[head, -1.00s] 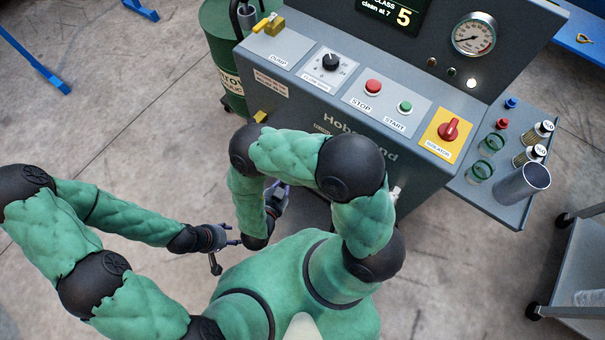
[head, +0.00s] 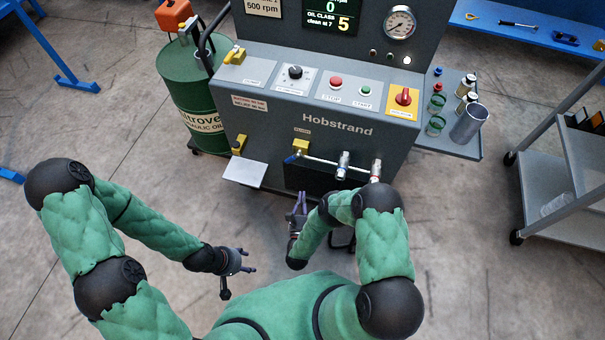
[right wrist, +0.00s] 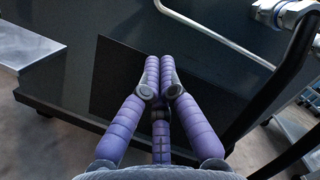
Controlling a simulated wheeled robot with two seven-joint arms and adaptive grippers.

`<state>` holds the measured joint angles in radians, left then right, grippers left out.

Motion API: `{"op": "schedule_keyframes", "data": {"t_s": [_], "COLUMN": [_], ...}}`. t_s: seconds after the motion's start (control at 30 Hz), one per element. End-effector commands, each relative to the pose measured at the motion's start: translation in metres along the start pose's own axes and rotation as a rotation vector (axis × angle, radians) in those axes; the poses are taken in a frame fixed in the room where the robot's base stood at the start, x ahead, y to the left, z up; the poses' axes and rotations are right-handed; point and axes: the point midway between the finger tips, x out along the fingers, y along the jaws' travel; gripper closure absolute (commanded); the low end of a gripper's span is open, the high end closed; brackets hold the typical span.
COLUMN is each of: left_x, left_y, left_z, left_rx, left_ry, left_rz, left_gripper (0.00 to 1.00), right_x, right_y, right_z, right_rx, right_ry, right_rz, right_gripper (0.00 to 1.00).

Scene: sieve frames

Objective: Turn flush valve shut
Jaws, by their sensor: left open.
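A pipe with a yellow valve block (head: 300,147) and a small blue lever runs along the front of the grey machine, under a label too small to read. Another yellow valve (head: 238,145) sits further left on the front. I cannot tell for sure which is the flush valve. My right gripper (head: 298,203) is in front of the machine, below the pipe and apart from both valves. Its purple fingers lie close together with nothing seen between them, also in the right wrist view (right wrist: 160,70). My left gripper (head: 238,275) is open and empty, lower left, away from the machine.
A silver plate (head: 244,172) juts out below the left valve. The pipe carries metal fittings (head: 343,165) on its right. A green oil drum (head: 185,85) stands left, a side shelf (head: 455,146) with jars right, and a grey cart (head: 550,175) further right. Floor before the machine is clear.

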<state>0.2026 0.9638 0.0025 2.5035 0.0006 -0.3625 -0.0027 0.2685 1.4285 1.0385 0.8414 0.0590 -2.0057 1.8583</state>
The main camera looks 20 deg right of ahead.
Motion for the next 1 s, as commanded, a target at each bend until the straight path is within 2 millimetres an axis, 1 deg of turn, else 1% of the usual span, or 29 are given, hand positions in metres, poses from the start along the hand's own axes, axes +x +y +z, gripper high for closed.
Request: {"op": "schedule_keyframes", "data": {"t_s": [0.17, 0.47, 0.73, 0.77, 0.83, 1.0], "left_x": [0.008, 0.026, 0.04, 0.041, 0.043, 0.046], "left_y": [-0.003, -0.009, -0.014, -0.015, -0.015, -0.017], "left_z": [-0.001, -0.001, -0.002, -0.002, -0.002, -0.002], "left_rx": [0.0, 0.0, 0.0, 0.0, 0.0, 0.0], "left_ry": [0.0, 0.0, 0.0, 0.0, 0.0, 0.0], "left_rz": [0.0, 0.0, 0.0, 0.0, 0.0, 0.0], "left_gripper": [0.46, 0.46, 0.46, 0.46, 0.46, 0.46], "right_x": [0.014, 0.048, 0.098, 0.101, 0.101, 0.105], "right_y": [0.002, 0.002, 0.001, 0.002, 0.002, 0.001], "right_z": [-0.001, -0.001, -0.001, 0.002, 0.015, 0.032], "right_rx": [-0.002, -0.004, -0.004, -0.004, -0.003, -0.004], "right_ry": [0.0, 0.001, 0.0, -0.002, -0.004, -0.001], "right_rz": [0.0, 0.001, -0.002, 0.001, 0.004, 0.002], "right_gripper": [1.0, 1.0, 1.0, 1.0, 1.0, 1.0]}}
